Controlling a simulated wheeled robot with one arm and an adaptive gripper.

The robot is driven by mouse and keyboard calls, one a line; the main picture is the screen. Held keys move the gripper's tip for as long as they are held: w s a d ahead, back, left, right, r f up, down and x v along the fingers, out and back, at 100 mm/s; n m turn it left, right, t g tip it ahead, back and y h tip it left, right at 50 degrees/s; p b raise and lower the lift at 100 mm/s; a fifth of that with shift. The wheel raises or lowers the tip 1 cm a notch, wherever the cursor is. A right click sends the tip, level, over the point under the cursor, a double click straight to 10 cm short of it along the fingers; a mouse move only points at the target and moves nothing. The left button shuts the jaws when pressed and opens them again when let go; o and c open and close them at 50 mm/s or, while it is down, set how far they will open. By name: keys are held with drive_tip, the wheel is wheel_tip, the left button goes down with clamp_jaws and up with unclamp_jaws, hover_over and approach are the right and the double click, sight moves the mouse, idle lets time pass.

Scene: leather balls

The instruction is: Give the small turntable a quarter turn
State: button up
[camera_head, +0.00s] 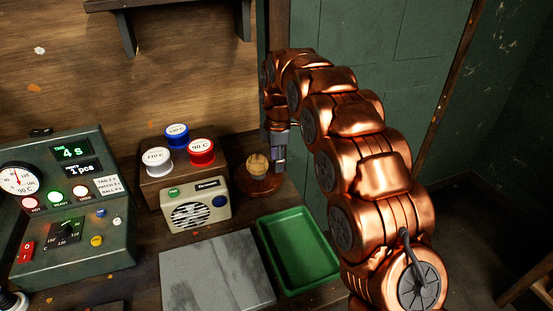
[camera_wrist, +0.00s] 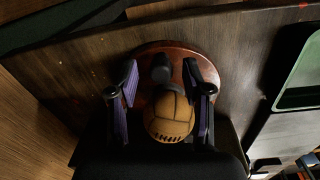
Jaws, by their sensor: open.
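The small turntable is a round reddish-brown disc (camera_head: 262,187) on the bench, right of the radio-like box; its rim also shows in the wrist view (camera_wrist: 168,47). A tan leather ball (camera_head: 257,164) sits on it and shows stitched seams in the wrist view (camera_wrist: 170,117). A black knob (camera_wrist: 161,68) stands near the disc's far edge in the wrist view. My gripper (camera_head: 280,163) points down at the disc's right side. In the wrist view my gripper (camera_wrist: 161,78) is open, its fingers either side of the knob, with gaps visible. Finger height against the knob is unclear.
A cream radio-like box (camera_head: 198,205) and a brown stand with white, blue and red spools (camera_head: 201,151) are left of the turntable. A green tray (camera_head: 298,250) and grey slab (camera_head: 215,272) lie in front. A green control console (camera_head: 75,210) stands far left.

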wheel_tip(320, 180, up, 12)
drive_tip(key=shift+s, duration=0.3)
idle(0.6)
drive_tip(key=shift+d, duration=0.1)
